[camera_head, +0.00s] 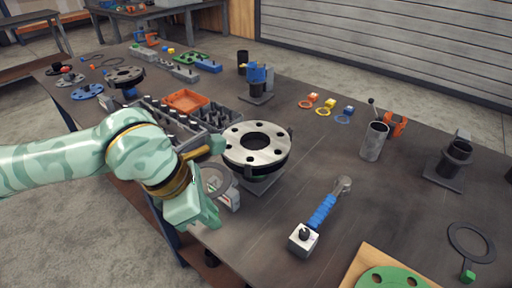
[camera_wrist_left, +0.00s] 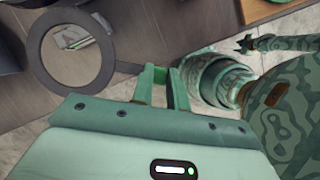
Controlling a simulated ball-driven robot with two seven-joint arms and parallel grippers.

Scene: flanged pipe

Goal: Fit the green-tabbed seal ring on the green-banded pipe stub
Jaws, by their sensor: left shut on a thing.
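My left gripper (camera_head: 205,185) is shut, with a thin grey ring (camera_head: 215,180) standing out from its fingertips. In the left wrist view the ring (camera_wrist_left: 43,55) is joined to the shut fingers (camera_wrist_left: 163,85) by a narrow strip. The fingers hide the colour of its tab. A pipe stub with a bolt-holed metal flange (camera_head: 238,153) stands just right of the gripper, green (camera_head: 263,180) showing under the flange. The held ring is left of the flange, not around it. Another dark ring with a green tab (camera_head: 468,276) lies at the table's right.
A grey bolt tray (camera_head: 222,117) stands behind the gripper. A blue-handled tool (camera_head: 322,212) and a metal cup (camera_head: 373,143) are to the right. A wooden board with a green plate (camera_head: 390,278) lies at the front. Bare table lies between them.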

